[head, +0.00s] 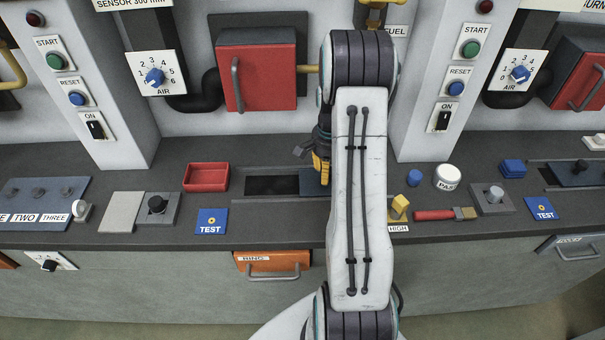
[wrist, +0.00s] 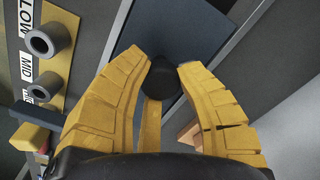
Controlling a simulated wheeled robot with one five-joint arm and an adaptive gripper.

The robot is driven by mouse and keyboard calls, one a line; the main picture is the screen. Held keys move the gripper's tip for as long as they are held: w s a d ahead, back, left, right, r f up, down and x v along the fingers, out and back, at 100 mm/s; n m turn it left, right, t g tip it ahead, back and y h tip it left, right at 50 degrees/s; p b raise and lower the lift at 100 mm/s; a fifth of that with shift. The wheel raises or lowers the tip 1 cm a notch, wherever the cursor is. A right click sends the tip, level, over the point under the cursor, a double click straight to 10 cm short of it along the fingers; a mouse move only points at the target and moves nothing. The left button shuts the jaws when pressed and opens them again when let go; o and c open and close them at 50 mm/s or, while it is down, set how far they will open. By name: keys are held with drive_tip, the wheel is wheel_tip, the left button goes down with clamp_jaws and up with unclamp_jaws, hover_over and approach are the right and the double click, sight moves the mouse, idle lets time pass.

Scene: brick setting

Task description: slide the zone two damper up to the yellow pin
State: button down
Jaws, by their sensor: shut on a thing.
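The damper is a blue-grey plate (head: 312,182) in a dark slot in the bench top, partly hidden behind my arm in the head view. In the wrist view, its plate (wrist: 150,35) lies beneath my fingers. Its black knob (wrist: 163,80) stands between my yellow fingertips. My gripper (head: 320,170) is shut on the knob; it also shows in the wrist view (wrist: 165,70). The yellow pin (head: 399,207) stands by the HIGH label, right of my arm. A yellow block shape (wrist: 28,137) shows beyond the grey LOW and MID pins at left in the wrist view.
The open slot (head: 272,185) lies left of the plate. A red tray (head: 206,177) and a blue TEST plate (head: 211,221) stand farther left. A brush (head: 445,214), a white PASTE jar (head: 447,177) and a blue cylinder (head: 414,178) are right of my arm.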

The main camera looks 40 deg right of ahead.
drive_tip(key=shift+s+d+f, duration=0.15)
drive_tip(key=shift+s+d, duration=0.75)
drive_tip(key=shift+d, duration=0.15)
drive_tip(key=c, duration=0.8)
unclamp_jaws()
drive_tip(key=shift+w, duration=0.1)
drive_tip(key=shift+c, duration=0.2)
drive_tip(key=shift+d, duration=0.1)
wheel_tip(320, 180, up, 12)
